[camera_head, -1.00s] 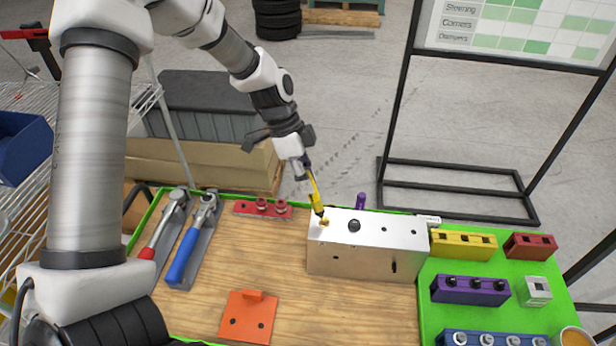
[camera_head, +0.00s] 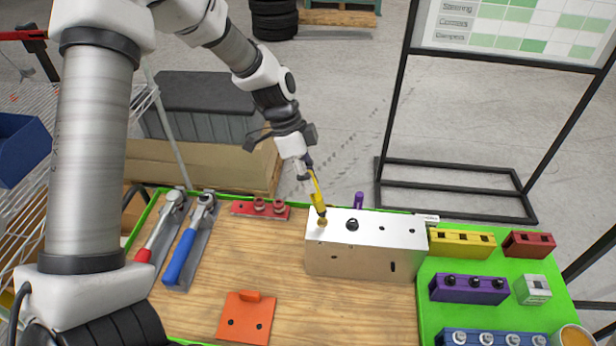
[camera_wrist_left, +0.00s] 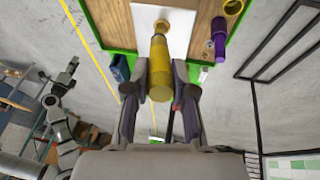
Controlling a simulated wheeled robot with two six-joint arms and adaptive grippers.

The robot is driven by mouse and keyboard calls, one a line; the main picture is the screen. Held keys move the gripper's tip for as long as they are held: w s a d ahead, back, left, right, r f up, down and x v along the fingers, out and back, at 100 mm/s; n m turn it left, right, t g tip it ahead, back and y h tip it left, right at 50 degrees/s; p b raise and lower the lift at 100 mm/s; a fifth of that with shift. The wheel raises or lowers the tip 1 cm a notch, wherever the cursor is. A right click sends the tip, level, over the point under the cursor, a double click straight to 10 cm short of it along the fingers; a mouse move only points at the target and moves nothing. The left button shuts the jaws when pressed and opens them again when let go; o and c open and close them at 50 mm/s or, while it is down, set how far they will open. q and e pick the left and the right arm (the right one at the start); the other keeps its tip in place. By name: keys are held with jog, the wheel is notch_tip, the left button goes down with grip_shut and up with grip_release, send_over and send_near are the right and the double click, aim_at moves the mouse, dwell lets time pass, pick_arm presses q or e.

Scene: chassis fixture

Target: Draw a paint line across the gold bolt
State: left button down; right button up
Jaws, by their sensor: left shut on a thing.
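The gold bolt (camera_head: 322,222) sits in the top of the silver chassis block (camera_head: 350,262), near its left end. My left gripper (camera_head: 308,172) is shut on a yellow paint marker (camera_head: 318,196) and holds it slightly tilted, tip down at the bolt. Whether the tip touches the bolt I cannot tell. In the left wrist view the marker (camera_wrist_left: 159,70) stands between the two fingers (camera_wrist_left: 160,92), with the chassis block (camera_wrist_left: 146,18) beyond it. My right gripper is not in view.
A purple object (camera_head: 358,200) stands behind the block. Red-handled (camera_head: 160,232) and blue-handled (camera_head: 188,245) wrenches lie left. An orange bracket (camera_head: 246,318) is in front. Coloured blocks fill the green mat (camera_head: 425,315).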

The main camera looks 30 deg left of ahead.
pick_arm(q)
notch_tip(320, 180, up, 6)
jog(key=p, duration=0.4)
jog(key=shift+f, duration=0.1)
dwell(0.4)
